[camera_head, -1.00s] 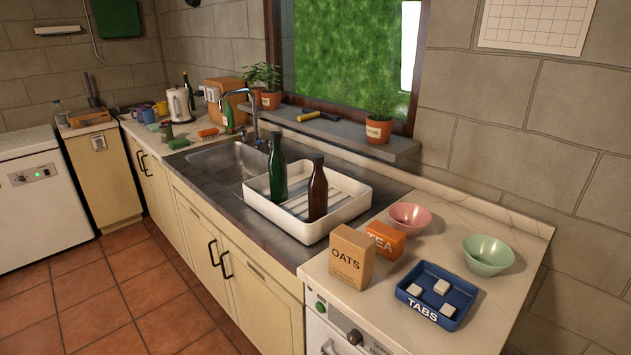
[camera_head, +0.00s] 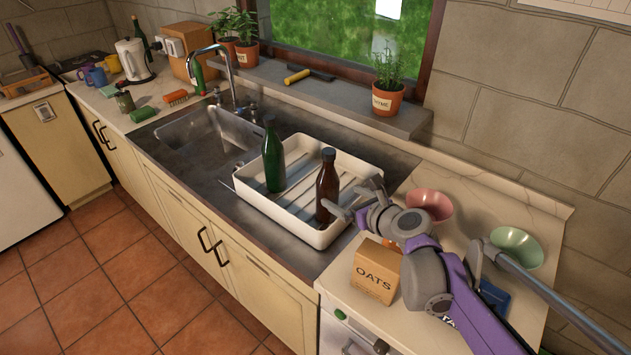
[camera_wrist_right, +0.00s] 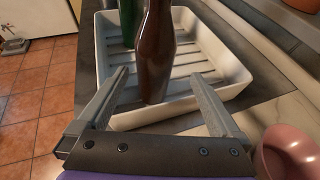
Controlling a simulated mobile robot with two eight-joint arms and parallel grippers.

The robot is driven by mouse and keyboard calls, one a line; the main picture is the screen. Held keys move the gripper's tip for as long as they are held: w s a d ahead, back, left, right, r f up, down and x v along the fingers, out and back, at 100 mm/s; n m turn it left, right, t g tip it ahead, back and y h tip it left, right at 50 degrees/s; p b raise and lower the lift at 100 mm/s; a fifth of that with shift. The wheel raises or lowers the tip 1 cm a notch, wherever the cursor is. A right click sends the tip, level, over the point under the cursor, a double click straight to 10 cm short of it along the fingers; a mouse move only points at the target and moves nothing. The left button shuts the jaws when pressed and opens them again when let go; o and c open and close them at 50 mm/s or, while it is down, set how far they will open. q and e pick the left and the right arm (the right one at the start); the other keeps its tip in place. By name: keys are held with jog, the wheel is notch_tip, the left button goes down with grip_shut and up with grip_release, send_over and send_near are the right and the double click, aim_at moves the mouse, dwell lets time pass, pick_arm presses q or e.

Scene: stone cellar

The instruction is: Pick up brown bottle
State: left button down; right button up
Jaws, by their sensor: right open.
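The brown bottle (camera_head: 327,186) stands upright in the white dish rack tray (camera_head: 315,237) on the sink's drainboard. My right gripper (camera_head: 352,203) has come in from the right and is just beside the bottle, at the tray's right side. In the right wrist view the brown bottle (camera_wrist_right: 157,52) rises ahead, in line with the gap between the open fingers (camera_wrist_right: 160,88). I cannot tell that either finger touches it. A green bottle (camera_head: 273,158) stands in the tray to the left of the brown one. My left gripper is not in view.
An oats box (camera_head: 375,271) and a pink bowl (camera_head: 430,205) stand on the counter close to my right arm. A green bowl (camera_head: 516,247) is farther right. The tap (camera_head: 229,66) rises behind the sink, left of the tray.

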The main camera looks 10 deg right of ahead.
aim_at(336, 193)
jog(key=x, duration=0.4)
jog(key=shift+w+a+f, duration=0.15)
jog(key=shift+w+a, duration=0.05)
jog(key=shift+w, duration=0.15)
jog(key=x, duration=0.5)
jog(key=shift+w+a, duration=0.25)
jog(key=shift+a, duration=0.15)
jog(key=shift+s, duration=0.1)
jog(key=c, duration=1.5)
